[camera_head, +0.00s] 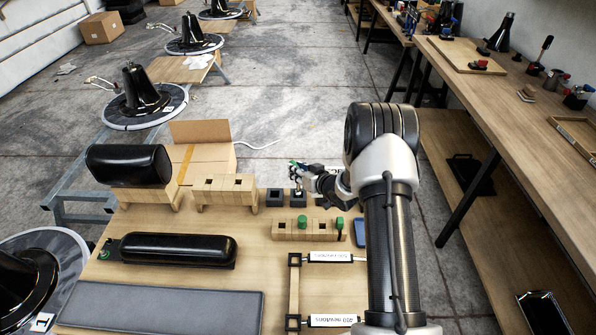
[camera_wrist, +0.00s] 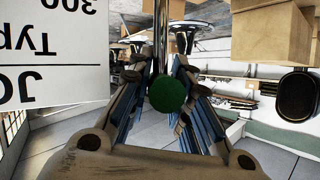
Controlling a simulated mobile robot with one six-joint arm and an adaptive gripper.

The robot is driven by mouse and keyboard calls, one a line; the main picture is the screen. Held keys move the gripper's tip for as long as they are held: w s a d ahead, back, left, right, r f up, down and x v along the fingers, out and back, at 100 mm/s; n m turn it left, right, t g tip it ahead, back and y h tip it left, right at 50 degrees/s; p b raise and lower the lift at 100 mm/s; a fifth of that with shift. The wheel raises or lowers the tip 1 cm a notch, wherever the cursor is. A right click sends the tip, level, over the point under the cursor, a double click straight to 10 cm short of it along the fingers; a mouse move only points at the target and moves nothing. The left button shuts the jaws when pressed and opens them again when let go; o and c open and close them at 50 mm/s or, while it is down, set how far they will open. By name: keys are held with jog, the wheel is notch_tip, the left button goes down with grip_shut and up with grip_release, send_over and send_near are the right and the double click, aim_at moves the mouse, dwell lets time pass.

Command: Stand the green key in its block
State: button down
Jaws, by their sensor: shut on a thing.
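My gripper (camera_head: 298,170) is shut on the green key. In the wrist view the key's round green head (camera_wrist: 167,94) sits between the two fingers (camera_wrist: 165,100), with a shiny metal shaft running up past it. In the head view a bit of green (camera_head: 292,163) shows at the fingertips. The gripper is over the dark block (camera_head: 298,200), the right one of two small dark blocks with sockets. A pale, shaft-like piece shows between the fingers and this block; I cannot tell whether its end is inside the socket.
A left dark block (camera_head: 275,199) stands beside it. In front is a wooden block (camera_head: 285,230) with a green knob (camera_head: 302,222) and a darker green piece (camera_head: 340,224). Wooden stands (camera_head: 226,190) and a cardboard box (camera_head: 205,155) are to the left. A black cylinder (camera_head: 178,250) lies nearer.

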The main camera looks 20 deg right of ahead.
jog(key=shift+f+b, duration=0.6)
jog(key=shift+f, duration=0.3)
jog(key=c, duration=1.4)
grip_release()
jog(key=v, duration=1.2)
jog(key=s+a+r+g+h, duration=0.1)
jog(key=s+r+g+h, duration=0.2)
jog(key=r, duration=0.6)
jog(key=s+a+r+g+h, duration=0.1)
jog(key=s+a+r+h, duration=0.1)
jog(key=s+r, duration=0.5)
jog(key=s+a+r+g, duration=0.1)
jog(key=s+a+r, duration=0.1)
jog(key=s+a, duration=0.2)
jog(key=s+a+r+g+y, duration=0.1)
jog(key=s+a, duration=0.3)
jog(key=s, duration=0.7)
jog(key=s+a+r+g+y, duration=0.1)
jog(key=s+a+r+g, duration=0.1)
jog(key=s+a, duration=0.3)
jog(key=s+r, duration=0.1)
jog(key=s, duration=0.2)
jog(key=shift+r, duration=0.25)
